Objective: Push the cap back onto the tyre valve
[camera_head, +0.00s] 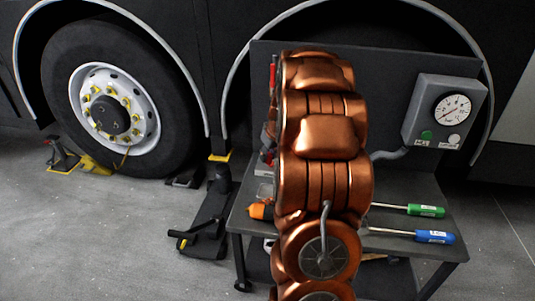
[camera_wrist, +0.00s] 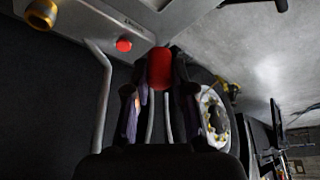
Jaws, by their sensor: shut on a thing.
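In the wrist view my gripper (camera_wrist: 160,75) has its two dark fingers on either side of a red rounded thing (camera_wrist: 160,68) and is shut on it. I cannot tell for sure whether this is the valve cap. Two thin grey stems or hoses show between the fingers below it. The tyre (camera_head: 150,60) stands at the left in the head view, with a white rim, yellow nuts and a dark hub. A thin yellowish line near the lower rim may be the valve; it is too small to tell. My copper-coloured arm hides the gripper in the head view.
A dark tool cart (camera_head: 390,245) holds a gauge box (camera_head: 445,112), a green-handled screwdriver (camera_head: 426,210) and a blue-handled one (camera_head: 434,237). A floor jack (camera_head: 210,215) and yellow chock (camera_head: 95,165) stand near the wheel. The wrist view shows a red button (camera_wrist: 124,45) on a grey panel.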

